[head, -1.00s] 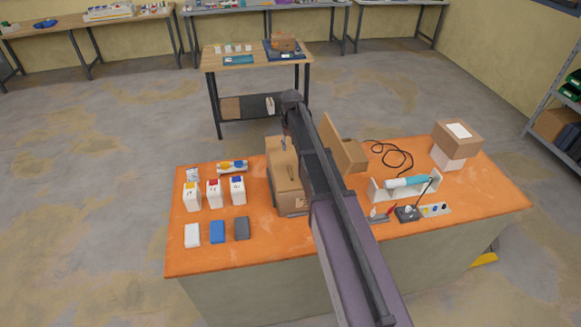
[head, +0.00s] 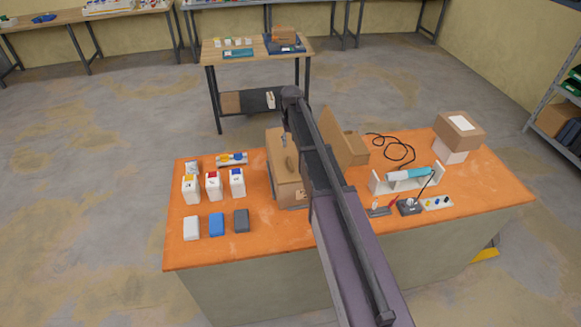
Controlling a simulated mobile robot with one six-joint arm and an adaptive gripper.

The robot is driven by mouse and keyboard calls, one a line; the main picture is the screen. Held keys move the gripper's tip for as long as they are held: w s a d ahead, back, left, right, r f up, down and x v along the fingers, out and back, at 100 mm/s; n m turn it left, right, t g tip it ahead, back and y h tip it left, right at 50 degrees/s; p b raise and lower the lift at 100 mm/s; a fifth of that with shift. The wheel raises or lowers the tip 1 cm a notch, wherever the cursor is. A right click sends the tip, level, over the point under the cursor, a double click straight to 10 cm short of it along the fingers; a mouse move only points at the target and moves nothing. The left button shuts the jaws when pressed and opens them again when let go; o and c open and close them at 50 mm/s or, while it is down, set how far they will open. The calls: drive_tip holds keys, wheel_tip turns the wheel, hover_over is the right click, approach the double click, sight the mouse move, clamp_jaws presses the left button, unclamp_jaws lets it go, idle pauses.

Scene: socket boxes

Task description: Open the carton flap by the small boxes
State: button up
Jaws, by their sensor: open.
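The brown carton (head: 288,191) stands on the orange table, partly hidden behind my arm. Its right flap (head: 347,148) stands raised and leans outward. The left side, towards the small boxes, shows a brown panel (head: 273,147); I cannot tell how far its flap is open. The small boxes, white with yellow (head: 191,189), red (head: 212,187) and blue (head: 237,184) tops, stand left of the carton. My gripper (head: 286,139) is small and partly hidden, above the carton's far left part, open. I cannot tell whether it touches the flap.
White (head: 190,228), blue (head: 216,225) and grey (head: 241,221) blocks lie at the front left. A holder with a blue-white cylinder (head: 407,176), a black cable (head: 397,149) and stacked boxes (head: 459,130) are on the right.

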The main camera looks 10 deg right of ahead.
sight(291, 164)
drive_tip(key=shift+f+b, duration=5.3)
drive_tip(key=shift+f, duration=0.3)
clamp_jaws()
drive_tip(key=shift+a, duration=0.1)
